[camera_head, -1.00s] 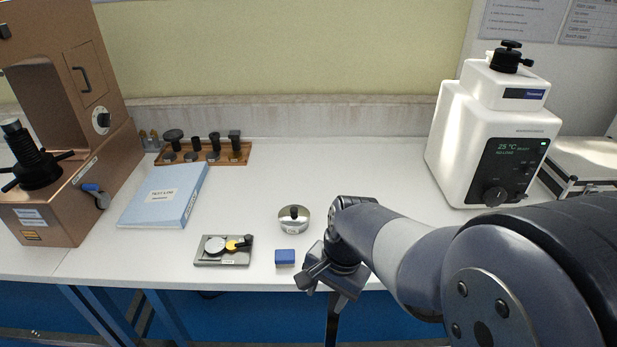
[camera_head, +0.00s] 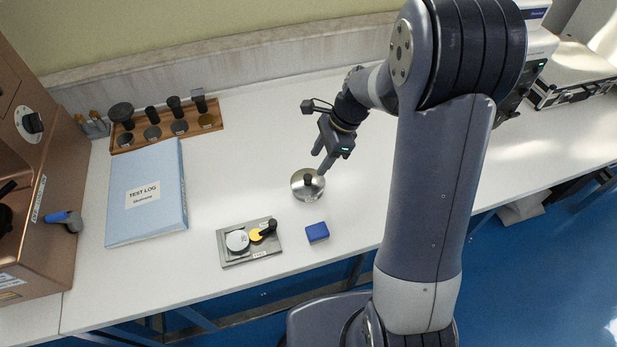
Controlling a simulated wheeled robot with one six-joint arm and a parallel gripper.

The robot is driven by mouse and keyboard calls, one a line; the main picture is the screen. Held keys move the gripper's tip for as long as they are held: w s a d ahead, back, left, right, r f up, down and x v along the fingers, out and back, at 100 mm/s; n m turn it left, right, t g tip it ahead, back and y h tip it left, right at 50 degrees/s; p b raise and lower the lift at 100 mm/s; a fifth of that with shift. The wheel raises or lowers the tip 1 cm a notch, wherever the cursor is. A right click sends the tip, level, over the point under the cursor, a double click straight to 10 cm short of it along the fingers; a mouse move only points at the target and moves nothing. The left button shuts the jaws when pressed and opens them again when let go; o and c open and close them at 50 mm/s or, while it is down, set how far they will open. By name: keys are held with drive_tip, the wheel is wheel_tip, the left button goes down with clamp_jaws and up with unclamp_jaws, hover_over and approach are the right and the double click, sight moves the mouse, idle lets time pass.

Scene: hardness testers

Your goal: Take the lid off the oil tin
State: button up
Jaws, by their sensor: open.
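The oil tin (camera_head: 301,194) is a low round metal tin standing on the white bench, with its lid (camera_head: 298,178) on it. A black knob (camera_head: 308,180) stands up from the lid's middle. My gripper (camera_head: 322,165) is open and points down just above the tin, its fingers close to the knob at the upper right. I cannot tell whether a finger touches the lid. No lid is held.
A blue block (camera_head: 317,232) and a grey plate with round discs (camera_head: 232,258) lie in front of the tin. A blue test log binder (camera_head: 150,215), a wooden rack (camera_head: 160,138) and a copper-coloured tester (camera_head: 40,210) stand to the left. The bench (camera_head: 245,130) is clear behind the tin.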

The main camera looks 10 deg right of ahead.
sight(308, 176)
drive_tip(key=shift+p+x, duration=0.3)
drive_tip(key=shift+x, duration=2.9)
drive_tip(key=shift+a+r, duration=0.1)
drive_tip(key=shift+c, duration=0.4)
clamp_jaws()
